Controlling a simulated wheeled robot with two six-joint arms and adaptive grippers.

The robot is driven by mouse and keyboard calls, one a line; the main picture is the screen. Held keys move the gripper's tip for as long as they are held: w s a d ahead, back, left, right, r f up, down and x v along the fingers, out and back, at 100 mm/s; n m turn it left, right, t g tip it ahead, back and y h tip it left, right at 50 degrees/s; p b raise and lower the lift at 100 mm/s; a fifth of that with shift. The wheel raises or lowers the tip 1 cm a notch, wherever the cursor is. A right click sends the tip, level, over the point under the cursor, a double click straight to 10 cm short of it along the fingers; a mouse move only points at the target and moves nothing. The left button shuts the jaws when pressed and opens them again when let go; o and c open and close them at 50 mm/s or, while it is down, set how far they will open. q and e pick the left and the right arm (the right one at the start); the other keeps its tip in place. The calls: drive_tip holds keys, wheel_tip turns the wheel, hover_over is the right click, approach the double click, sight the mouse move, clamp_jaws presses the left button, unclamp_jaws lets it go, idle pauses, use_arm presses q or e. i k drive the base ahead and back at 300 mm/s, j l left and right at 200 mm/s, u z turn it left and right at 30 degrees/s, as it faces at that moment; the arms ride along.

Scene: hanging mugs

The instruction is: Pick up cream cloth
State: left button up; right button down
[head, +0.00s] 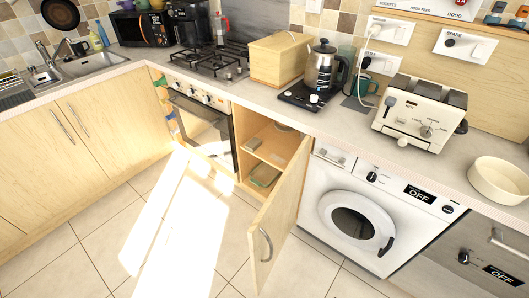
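I cannot clearly make out a cream cloth. Small cloth-like pieces (170,112), yellowish and bluish, hang at the left edge of the oven (203,122); they are too small to tell apart. Inside the open lower cabinet, a small pale item (253,143) lies on the shelf, and a greenish flat dish (264,176) sits at the bottom. I cannot tell whether the pale item is cloth. Neither of my grippers shows in the head view.
The wooden cabinet door (281,216) stands open into the room. A washing machine (362,215) is right of it. The counter holds a kettle (325,70), a toaster (420,112), a bread box (280,60) and a cream bowl (498,180). The tiled floor (100,230) is clear.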

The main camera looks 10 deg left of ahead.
sight(253, 143)
drive_tip(key=j+z, duration=0.15)
drive_tip(key=z, duration=0.25)
drive_tip(key=i+j+z, duration=0.1)
drive_tip(key=z, duration=0.3)
drive_tip(key=j+z, duration=0.2)
drive_tip(key=z, duration=0.2)
drive_tip(key=j+z, duration=0.15)
drive_tip(key=j, duration=0.3)
drive_tip(key=k+j+z, duration=0.15)
drive_tip(key=j, duration=0.25)
drive_tip(key=j+z, duration=0.15)
drive_tip(key=j, duration=0.3)
drive_tip(key=k+j+z, duration=0.1)
drive_tip(key=j, duration=0.3)
drive_tip(key=k+j+z, duration=0.15)
drive_tip(key=j, duration=0.3)
drive_tip(key=k+j+z, duration=0.15)
drive_tip(key=j, duration=0.2)
